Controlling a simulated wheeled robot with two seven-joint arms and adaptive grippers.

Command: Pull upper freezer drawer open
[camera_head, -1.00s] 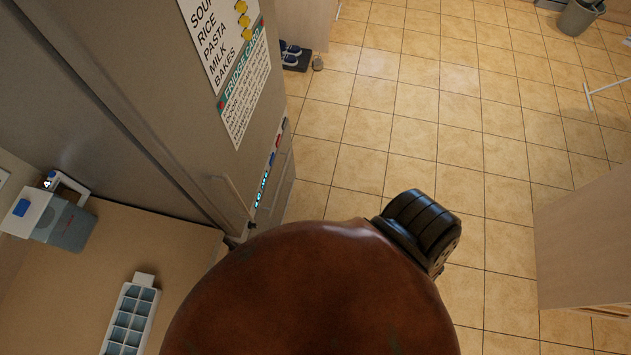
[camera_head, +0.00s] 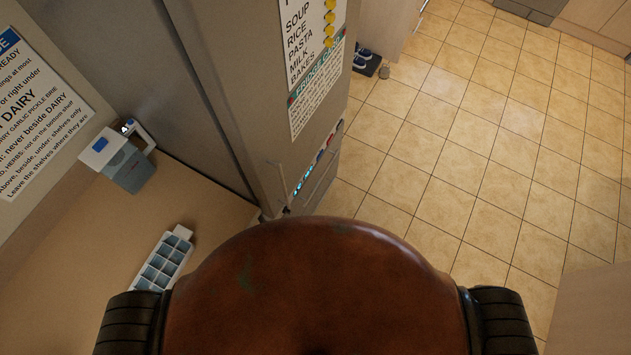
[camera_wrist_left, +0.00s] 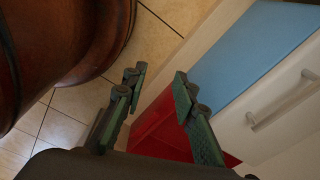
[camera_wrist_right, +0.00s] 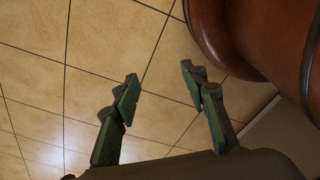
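The tall grey fridge-freezer (camera_head: 235,75) stands left of centre in the head view, with a printed list and a fridge card on its face. A thin bar handle (camera_head: 284,188) shows low on it, and a lower front (camera_head: 322,180) lies beyond, seen steeply from above. I cannot tell which part is the upper freezer drawer. My left gripper (camera_wrist_left: 158,80) is open and empty. My right gripper (camera_wrist_right: 159,80) is open and empty above the floor. Neither gripper shows in the head view, and neither touches the fridge in these frames.
A beige counter (camera_head: 205,205) at left holds an ice tray (camera_head: 162,265) and a grey-white container (camera_head: 120,158). Shoes (camera_head: 367,62) lie beyond the fridge. The left wrist view shows a white front with a bar handle (camera_wrist_left: 282,102). Tiled floor (camera_head: 480,130) is open at right.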

